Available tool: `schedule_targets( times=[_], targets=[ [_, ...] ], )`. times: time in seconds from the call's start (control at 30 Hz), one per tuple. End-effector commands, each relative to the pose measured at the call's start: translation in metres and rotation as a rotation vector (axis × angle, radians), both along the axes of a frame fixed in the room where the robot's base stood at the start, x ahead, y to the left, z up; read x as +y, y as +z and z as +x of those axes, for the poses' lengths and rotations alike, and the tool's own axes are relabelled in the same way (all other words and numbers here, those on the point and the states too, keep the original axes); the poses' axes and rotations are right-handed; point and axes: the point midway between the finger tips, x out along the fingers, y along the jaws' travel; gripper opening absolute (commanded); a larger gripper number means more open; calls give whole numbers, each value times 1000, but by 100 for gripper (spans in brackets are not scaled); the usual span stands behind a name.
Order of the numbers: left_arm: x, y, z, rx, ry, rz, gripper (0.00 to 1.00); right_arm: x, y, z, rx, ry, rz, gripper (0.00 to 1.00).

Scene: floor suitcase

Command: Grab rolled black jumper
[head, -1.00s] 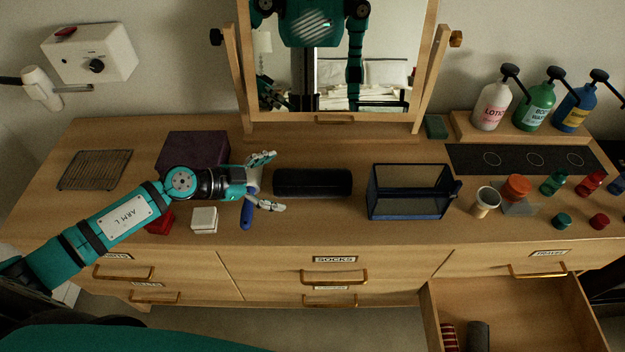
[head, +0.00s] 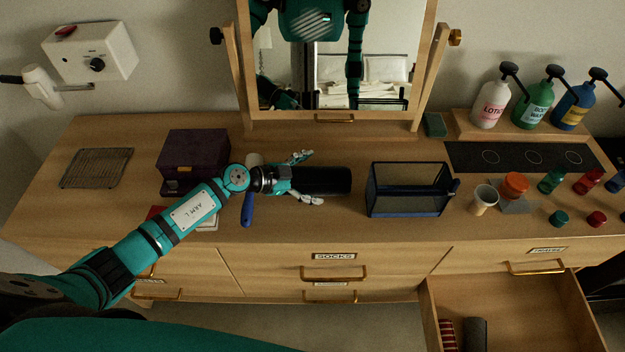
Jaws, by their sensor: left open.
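The rolled black jumper (head: 335,181) lies on the dresser top in front of the mirror, its long side running left to right. My left gripper (head: 307,178) is open at the jumper's left part, with one finger on the far side and one on the near side. I cannot tell whether the fingers touch it. The jumper's left end is hidden by the gripper. My right gripper is not in view directly.
A dark mesh bin (head: 408,190) stands right of the jumper. A purple box (head: 194,158) and wire rack (head: 97,168) are at the left. A blue-handled item (head: 247,212) lies below my wrist. An open drawer (head: 510,310) juts out at lower right.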

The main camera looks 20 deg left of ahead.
Motion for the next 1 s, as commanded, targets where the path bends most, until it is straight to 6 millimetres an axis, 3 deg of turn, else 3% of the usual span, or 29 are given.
schedule_targets(
  times=[0.1, 0.6, 0.93, 0.97, 1.0],
  targets=[
    [0, 0, 0, 0, 0, 0, 97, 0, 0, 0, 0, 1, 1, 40],
    [-1, -2, -2, 6, -3, 0, 32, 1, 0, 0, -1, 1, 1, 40],
    [-1, 6, -2, 5, -4, 0, 32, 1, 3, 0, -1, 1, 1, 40],
    [-1, 10, -2, 3, -5, 0, 31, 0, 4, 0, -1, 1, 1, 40],
    [-1, 17, -2, 2, -5, 0, 22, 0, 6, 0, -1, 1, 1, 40]
  ],
)
